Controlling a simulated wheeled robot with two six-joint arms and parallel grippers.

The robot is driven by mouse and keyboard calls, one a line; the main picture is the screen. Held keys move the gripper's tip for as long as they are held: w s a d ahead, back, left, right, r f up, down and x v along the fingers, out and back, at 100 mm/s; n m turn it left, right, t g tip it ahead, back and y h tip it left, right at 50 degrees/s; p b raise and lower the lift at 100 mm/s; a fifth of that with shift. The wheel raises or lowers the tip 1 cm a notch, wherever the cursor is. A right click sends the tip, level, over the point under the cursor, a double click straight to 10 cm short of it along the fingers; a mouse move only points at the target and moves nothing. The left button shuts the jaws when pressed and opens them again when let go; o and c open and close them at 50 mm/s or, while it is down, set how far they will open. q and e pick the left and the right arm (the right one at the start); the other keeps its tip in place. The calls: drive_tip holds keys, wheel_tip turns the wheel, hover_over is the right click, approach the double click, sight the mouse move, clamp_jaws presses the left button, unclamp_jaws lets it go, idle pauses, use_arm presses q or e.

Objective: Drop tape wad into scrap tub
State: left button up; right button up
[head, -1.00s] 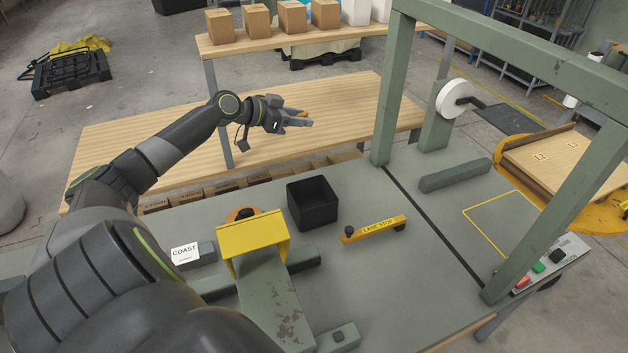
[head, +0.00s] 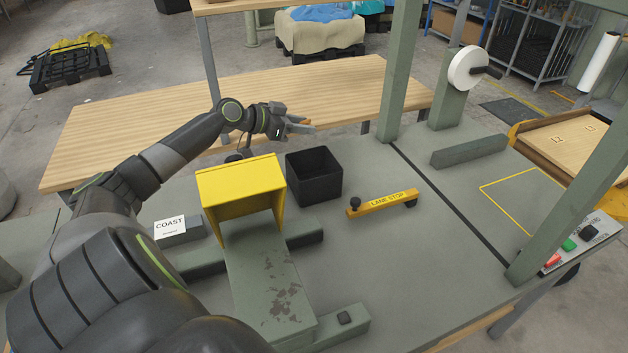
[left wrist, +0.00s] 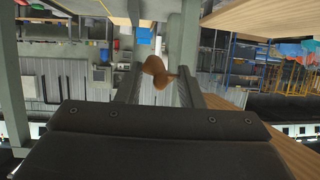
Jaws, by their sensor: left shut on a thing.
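The tape wad (left wrist: 157,72) is a small brown lump between the fingers of my left gripper (left wrist: 157,85) in the left wrist view. The scrap tub (head: 314,176) is a black open-topped square box on the grey-green bench. The gripper appears above the tub's far edge in the picture, higher than the rim. The tub's inside looks dark and its floor is hard to make out. My right gripper is not in view.
A yellow hood (head: 242,188) stands just left of the tub. The yellow lane stop bar (head: 383,202) lies to its right. A green frame post (head: 399,75) rises farther right. A wooden table (head: 330,85) is behind. The bench right of the tub is mostly clear.

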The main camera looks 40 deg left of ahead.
use_arm(q)
wheel_tip(320, 180, down, 6)
drive_tip(key=b, duration=0.3)
drive_tip(key=shift+r, duration=0.25)
drive_tip(key=o, duration=1)
drive_tip(key=shift+s+a, duration=0.1)
drive_tip(key=p+v, duration=1.3)
drive_tip(key=v, duration=0.4)
drive_tip(key=shift+r, duration=0.2)
